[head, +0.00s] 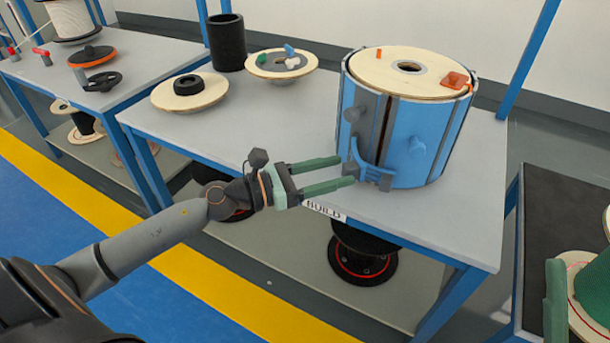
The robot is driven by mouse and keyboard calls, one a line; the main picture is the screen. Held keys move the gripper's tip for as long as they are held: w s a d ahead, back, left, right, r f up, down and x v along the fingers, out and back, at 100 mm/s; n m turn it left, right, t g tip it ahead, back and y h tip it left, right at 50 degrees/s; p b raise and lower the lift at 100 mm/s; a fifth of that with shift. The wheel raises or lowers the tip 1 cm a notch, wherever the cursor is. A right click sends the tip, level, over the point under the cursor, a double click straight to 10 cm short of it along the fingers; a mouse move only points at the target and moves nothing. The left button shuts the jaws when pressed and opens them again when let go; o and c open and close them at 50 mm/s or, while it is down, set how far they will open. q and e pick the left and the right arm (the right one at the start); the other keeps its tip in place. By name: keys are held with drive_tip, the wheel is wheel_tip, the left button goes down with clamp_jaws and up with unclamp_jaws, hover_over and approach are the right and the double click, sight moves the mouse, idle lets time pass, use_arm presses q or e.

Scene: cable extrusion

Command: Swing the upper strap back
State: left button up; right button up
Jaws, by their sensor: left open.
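A blue drum (425,135) with a wooden top disc (405,72) stands upright at the right end of the table. A dark vertical gap (386,125) shows in its front wall. A curved blue piece (362,160) sits low on the drum's left front; I cannot tell whether it is a strap. No strap stands out clearly as the upper one. My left gripper (345,170) is open and empty, its green fingertips just left of the curved piece; contact is unclear. One green finger of my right gripper (555,300) shows at the lower right; the rest is hidden.
The table (290,120) has a BUILD label on its front edge. Two wooden discs (190,95) (282,65) and a black cylinder (226,42) stand at its back left. An orange clip (455,80) lies on the drum top. A dark bench (550,205) is at right.

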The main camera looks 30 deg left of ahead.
use_arm(q)
drive_tip(key=v, duration=1.2)
drive_tip(key=shift+a, duration=0.1)
